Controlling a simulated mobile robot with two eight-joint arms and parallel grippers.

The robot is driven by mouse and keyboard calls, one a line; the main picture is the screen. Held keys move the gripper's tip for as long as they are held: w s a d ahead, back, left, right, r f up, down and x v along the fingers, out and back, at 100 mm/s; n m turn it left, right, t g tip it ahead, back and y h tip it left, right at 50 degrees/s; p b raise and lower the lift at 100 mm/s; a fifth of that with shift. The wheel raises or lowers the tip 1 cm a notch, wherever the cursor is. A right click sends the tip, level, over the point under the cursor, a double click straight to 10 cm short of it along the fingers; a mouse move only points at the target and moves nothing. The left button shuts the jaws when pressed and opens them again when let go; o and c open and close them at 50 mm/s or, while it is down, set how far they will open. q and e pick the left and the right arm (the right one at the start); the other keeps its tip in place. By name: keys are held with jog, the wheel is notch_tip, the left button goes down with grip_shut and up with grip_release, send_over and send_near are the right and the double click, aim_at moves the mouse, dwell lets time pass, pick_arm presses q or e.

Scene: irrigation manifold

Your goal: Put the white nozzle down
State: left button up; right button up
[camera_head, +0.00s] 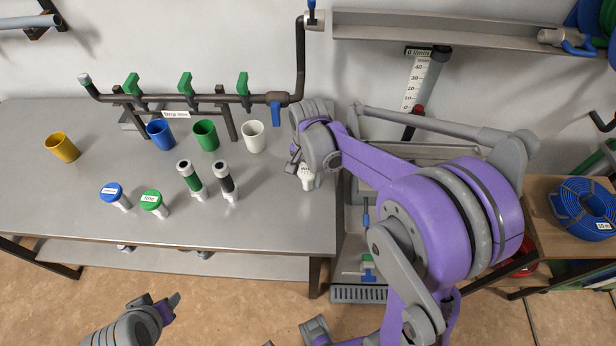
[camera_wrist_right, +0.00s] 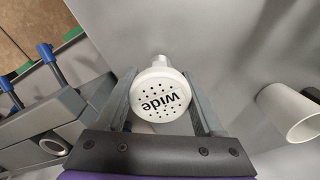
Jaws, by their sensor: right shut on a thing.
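The white nozzle (camera_wrist_right: 160,95), marked "wide" on its perforated round face, sits between the two fingers of my right gripper (camera_wrist_right: 162,108) in the right wrist view. In the head view the white nozzle (camera_head: 306,181) shows under my right gripper (camera_head: 298,168), near the right end of the grey bench (camera_head: 285,225). The right gripper is shut on it. I cannot tell whether the nozzle touches the bench top. My left gripper (camera_head: 165,308) shows at the lower left, in front of the bench and away from the nozzle; its jaw opening is unclear.
Yellow (camera_head: 62,147), blue (camera_head: 160,134), green (camera_head: 205,134) and white (camera_head: 253,137) cups stand behind. A pipe manifold (camera_head: 210,99) runs along the back.

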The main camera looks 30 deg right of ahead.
jog(key=shift+f, duration=0.55)
jog(key=shift+f, duration=0.1)
jog(key=o, duration=1.5)
jog(key=shift+o, duration=0.2)
